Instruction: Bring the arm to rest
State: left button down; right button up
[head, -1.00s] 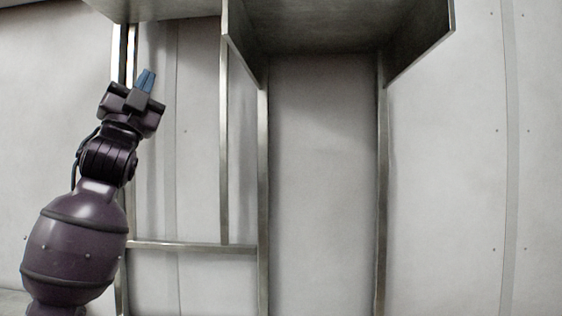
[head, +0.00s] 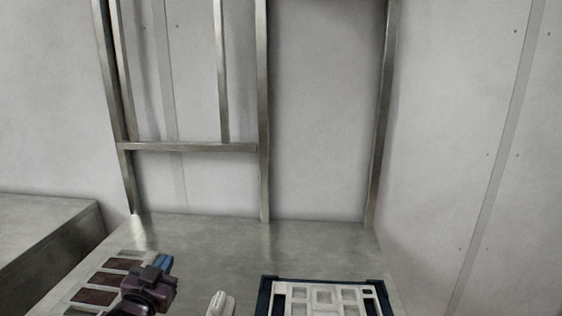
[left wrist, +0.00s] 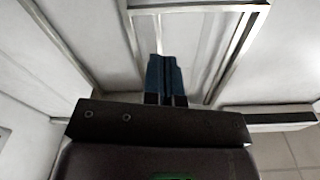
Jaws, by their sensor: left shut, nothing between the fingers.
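My left gripper (head: 163,264) shows low at the left of the head view, with its dark wrist below it and its blue fingertips pointing away from me. In the left wrist view its two blue fingers (left wrist: 165,78) are closed together with nothing between them. In the head view it overlaps a white mould with brown cells, and I cannot tell its height above it. My right gripper is in neither view.
A metal worktop (head: 260,240) spans the bottom of the head view. On it are the white mould with brown cells (head: 97,297), a white object (head: 220,304) and a dark-blue tray (head: 264,298) holding a white grid (head: 325,299). Metal posts (head: 262,120) rise behind. Another metal surface (head: 40,225) is at the left.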

pick_arm(q)
jog(key=s+a+f+n+g+y, duration=0.2)
jog(key=s+f+g, duration=0.5)
jog(key=s+f, duration=1.9)
jog(key=shift+s+a+n, duration=0.15)
jog(key=shift+s+n, duration=0.35)
jog(key=shift+n, duration=0.1)
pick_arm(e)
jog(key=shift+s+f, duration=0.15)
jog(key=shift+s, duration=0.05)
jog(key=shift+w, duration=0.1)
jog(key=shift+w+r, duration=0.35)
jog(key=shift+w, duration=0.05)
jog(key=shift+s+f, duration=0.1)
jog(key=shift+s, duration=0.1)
